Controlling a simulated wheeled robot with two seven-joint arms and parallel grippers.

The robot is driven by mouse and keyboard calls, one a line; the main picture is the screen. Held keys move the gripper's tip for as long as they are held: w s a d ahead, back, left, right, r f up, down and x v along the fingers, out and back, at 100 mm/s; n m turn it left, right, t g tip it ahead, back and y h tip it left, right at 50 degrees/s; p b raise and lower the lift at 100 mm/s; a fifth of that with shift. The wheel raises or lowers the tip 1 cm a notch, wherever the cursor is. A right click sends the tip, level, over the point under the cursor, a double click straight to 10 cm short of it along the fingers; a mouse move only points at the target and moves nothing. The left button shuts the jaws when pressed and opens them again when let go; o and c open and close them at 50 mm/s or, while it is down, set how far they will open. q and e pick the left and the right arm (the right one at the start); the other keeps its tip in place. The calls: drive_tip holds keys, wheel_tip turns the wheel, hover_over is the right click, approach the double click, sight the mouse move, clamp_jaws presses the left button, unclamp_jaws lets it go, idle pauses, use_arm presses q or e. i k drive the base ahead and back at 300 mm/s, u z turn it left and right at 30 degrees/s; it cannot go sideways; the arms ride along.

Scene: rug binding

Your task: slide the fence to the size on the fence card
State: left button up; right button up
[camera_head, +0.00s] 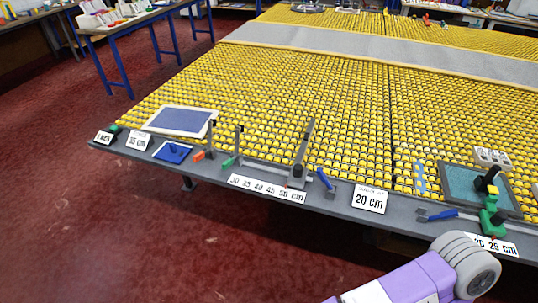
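The fence (305,146) is a long grey bar with a dark grey block at its near end, standing on the front edge of the yellow-studded table. Its block is near the right end of a white scale strip (266,188) marked 30 to 50 cm, around the 50 mark; the exact reading is too small to tell. A white card (139,141) at the left reads 35 cm. Another card (369,199), right of the fence, reads 20 cm. Their small headings are hard to read. Neither of my grippers shows; a purple and grey part of my arm is at the bottom right.
Orange (199,155) and green (229,162) pieces stand left of the fence. A blue-handled tool (325,179) lies just right of it. A framed blue panel (181,121) lies at the left. A green and black fixture (490,202) stands at the right.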

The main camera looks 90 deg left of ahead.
sight(297, 178)
drive_tip(key=u, duration=2.9)
